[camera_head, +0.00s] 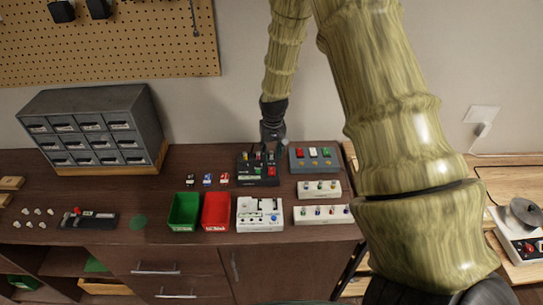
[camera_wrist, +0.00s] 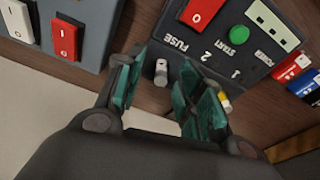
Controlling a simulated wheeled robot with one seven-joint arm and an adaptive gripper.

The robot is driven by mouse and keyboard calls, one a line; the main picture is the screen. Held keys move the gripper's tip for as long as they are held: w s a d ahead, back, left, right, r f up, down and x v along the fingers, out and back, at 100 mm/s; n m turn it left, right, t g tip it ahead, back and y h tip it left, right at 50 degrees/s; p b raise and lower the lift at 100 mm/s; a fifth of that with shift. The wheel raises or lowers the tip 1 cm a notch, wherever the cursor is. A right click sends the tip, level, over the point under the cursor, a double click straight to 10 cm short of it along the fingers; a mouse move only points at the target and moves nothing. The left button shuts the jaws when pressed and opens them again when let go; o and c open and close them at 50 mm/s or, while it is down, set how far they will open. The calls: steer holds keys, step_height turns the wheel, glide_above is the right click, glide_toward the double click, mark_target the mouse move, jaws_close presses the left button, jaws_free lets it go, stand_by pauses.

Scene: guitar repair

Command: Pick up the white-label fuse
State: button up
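A black panel (camera_wrist: 205,50) marked FUSE, 1 and 2 lies below my gripper. It also shows in the head view (camera_head: 250,180). A small white-and-grey cylindrical piece (camera_wrist: 161,72), which looks like the white-label fuse, stands at the panel's edge beside the FUSE lettering. My gripper (camera_wrist: 160,95) is open, with one teal-padded finger on each side of this piece and visible gaps to it. A small yellow-marked piece (camera_wrist: 225,101) shows just right of the right finger, partly hidden. In the head view my gripper (camera_head: 272,140) is over the panel's back edge.
The panel has a red switch (camera_wrist: 199,12) and green button (camera_wrist: 239,35). A grey switch box (camera_head: 315,160) stands close to the right. Small red- and blue-labelled parts (camera_head: 207,179) lie left. Green (camera_head: 184,212) and red (camera_head: 216,212) bins and a white box (camera_head: 260,213) are in front.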

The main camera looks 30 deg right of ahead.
mark_target(272, 152)
jaws_close()
steer(key=shift+r, duration=0.15)
steer(key=shift+r+b, duration=0.65)
steer(key=shift+r, duration=0.15)
steer(key=shift+r+b, duration=0.5)
steer(key=shift+r, duration=0.35)
steer(key=s+a+r, duration=0.2)
steer(key=s, duration=0.5)
steer(key=s+a+r, duration=0.2)
steer(key=s+r, duration=0.1)
steer(key=s, duration=0.5)
steer(key=shift+s+r, duration=0.25)
